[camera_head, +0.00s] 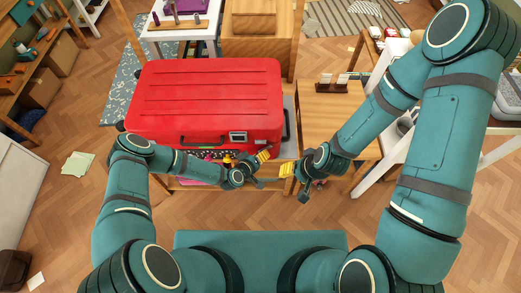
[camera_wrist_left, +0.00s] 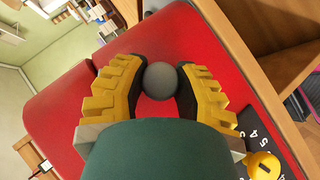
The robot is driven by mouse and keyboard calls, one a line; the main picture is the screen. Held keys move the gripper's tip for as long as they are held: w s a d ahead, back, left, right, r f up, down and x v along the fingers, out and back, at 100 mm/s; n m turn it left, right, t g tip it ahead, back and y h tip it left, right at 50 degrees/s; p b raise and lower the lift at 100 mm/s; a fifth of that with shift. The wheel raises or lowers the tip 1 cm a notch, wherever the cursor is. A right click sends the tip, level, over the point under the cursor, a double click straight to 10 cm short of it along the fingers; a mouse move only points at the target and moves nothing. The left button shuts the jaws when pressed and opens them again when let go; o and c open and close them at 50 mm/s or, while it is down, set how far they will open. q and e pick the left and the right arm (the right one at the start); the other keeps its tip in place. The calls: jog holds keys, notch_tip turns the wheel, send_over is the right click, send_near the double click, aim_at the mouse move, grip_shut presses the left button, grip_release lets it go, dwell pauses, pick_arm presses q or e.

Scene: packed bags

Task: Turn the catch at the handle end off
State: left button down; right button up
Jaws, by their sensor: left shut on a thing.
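The red suitcase (camera_head: 205,88) lies on a table, its black handle (camera_head: 202,141) on the side facing me. My left gripper (camera_head: 264,156) is at the suitcase's front right corner. In the left wrist view its yellow fingers (camera_wrist_left: 160,85) are shut on a round grey knob (camera_wrist_left: 161,78), with red surface behind it. I take this knob to be the catch; its base is hidden. A yellow knob (camera_wrist_left: 263,167) on a dark numbered plate (camera_wrist_left: 252,138) is beside the fingers, apart from them. My right gripper (camera_head: 287,170) is just right of the left; its finger opening is unclear.
A pale metal plate (camera_head: 238,137) sits right of the handle. A wooden table (camera_head: 316,109) with a small dark rack (camera_head: 332,85) stands to the right. Paper sheets (camera_head: 77,164) lie on the floor at left. The floor left of the suitcase is mostly clear.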

pick_arm(q)
jog(key=y+p, duration=0.1)
jog(key=m+y+p, duration=0.1)
jog(key=shift+d+r+g+p, duration=0.1)
jog(key=shift+r+g+p, duration=0.2)
jog(key=shift+p, duration=0.1)
jog(key=shift+f+m+y+p, duration=0.1)
jog(key=shift+m+y+p, duration=0.5)
jog(key=shift+y, duration=0.1)
jog(key=shift+f+m+y, duration=0.15)
jog(key=shift+m+y, duration=0.35)
jog(key=shift+y, duration=0.4)
jog(key=shift+s+f+m+y, duration=0.1)
jog(key=shift+m+y, duration=0.3)
jog(key=shift+y, duration=0.5)
pick_arm(e)
notch_tip(320, 180, up, 6)
jog(key=shift+s+d, duration=0.15)
pick_arm(q)
jog(key=c, duration=0.6)
grip_release()
